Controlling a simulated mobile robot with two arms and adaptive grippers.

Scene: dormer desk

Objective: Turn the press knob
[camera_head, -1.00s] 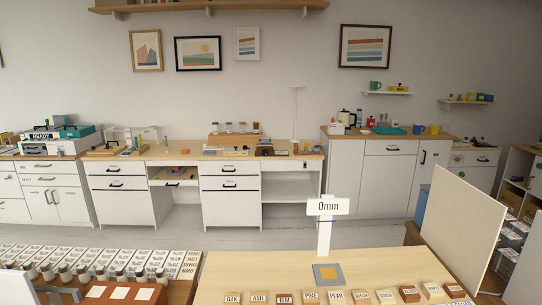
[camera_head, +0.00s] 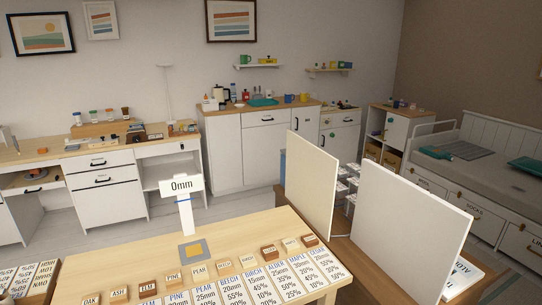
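I cannot make out a press or its knob in the head view. Neither of my grippers shows in this view. The nearest thing is a light wooden table (camera_head: 252,230) with a white sign reading "0mm" (camera_head: 182,185) on a post.
Small labelled wood blocks (camera_head: 172,277) and printed cards stand along the table's front. Two upright pale panels (camera_head: 411,225) are to the right. White cabinets (camera_head: 245,150) line the back wall. A bed (camera_head: 478,165) is at the far right. Grey floor (camera_head: 125,232) shows between table and cabinets.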

